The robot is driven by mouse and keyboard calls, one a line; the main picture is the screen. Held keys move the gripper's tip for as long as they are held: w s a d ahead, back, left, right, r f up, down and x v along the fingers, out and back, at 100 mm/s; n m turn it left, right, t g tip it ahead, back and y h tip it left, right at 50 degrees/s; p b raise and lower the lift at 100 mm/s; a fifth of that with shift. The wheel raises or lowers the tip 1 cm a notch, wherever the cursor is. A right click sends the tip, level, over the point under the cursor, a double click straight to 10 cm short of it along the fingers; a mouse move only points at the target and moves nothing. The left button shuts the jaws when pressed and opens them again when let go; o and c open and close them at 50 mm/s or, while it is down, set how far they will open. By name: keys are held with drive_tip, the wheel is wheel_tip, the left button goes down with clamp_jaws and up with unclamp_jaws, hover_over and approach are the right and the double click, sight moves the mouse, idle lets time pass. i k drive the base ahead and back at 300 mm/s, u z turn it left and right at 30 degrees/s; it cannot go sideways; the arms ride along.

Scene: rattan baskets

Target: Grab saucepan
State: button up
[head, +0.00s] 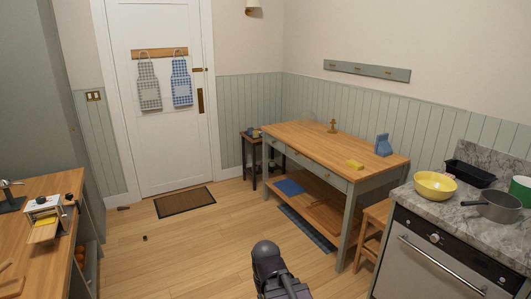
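A grey saucepan (499,207) sits upright on the marble counter (451,212) at the right. Its handle points left, towards the yellow bowl. A dark part of my arm shows at the bottom middle, well to the left of the saucepan and apart from it. My gripper's fingers are not in view.
On the counter, a yellow bowl (435,186), a black loaf tin (470,174) and a green-and-white container (521,189) stand around the saucepan. An oven (430,262) is below. A wooden table (320,147) and stool (374,232) stand left of it. The middle floor is mostly clear.

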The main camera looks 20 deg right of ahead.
sight(497, 206)
drive_tip(key=z, duration=0.5)
drive_tip(key=i, duration=0.5)
drive_tip(key=z, duration=0.65)
drive_tip(key=i, duration=0.7)
drive_tip(key=z, duration=0.35)
